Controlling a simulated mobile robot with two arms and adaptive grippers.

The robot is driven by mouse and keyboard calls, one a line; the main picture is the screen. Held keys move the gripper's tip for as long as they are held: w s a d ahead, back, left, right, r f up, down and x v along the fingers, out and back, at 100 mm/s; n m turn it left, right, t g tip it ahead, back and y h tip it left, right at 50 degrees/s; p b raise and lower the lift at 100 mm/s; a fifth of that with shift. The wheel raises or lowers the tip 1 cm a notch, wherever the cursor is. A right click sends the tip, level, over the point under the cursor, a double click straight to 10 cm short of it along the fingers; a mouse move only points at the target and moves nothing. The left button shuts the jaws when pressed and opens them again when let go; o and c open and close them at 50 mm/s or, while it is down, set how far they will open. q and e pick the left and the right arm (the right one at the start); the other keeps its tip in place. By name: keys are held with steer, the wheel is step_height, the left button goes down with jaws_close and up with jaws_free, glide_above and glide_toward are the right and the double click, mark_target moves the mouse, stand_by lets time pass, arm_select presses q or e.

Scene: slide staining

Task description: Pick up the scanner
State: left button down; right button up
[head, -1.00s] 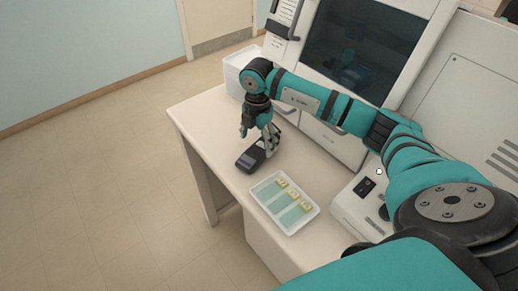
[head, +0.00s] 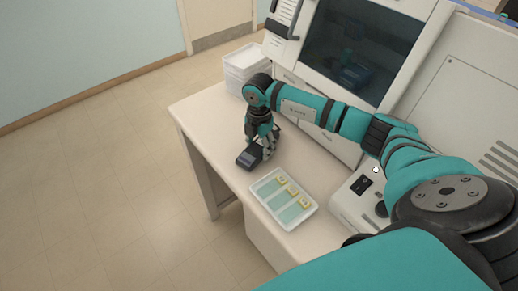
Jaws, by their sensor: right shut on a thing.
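The scanner (head: 249,158) is a small dark handheld device with a bluish screen, near the left edge of the white table. My right gripper (head: 266,151) points down over it and is shut on its body, the fingers hiding its far part. I cannot tell whether the scanner is still touching the table. My left gripper is not in view.
A white tray (head: 263,203) with slides that have yellow labels lies in front of the scanner. Stacked white trays (head: 244,62) stand at the back left. A large machine with a dark window (head: 355,50) stands behind, and a small white device (head: 345,207) is at right.

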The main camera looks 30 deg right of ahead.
steer(key=shift+c, duration=0.8)
steer(key=shift+r, duration=0.1)
steer(key=shift+r, duration=0.1)
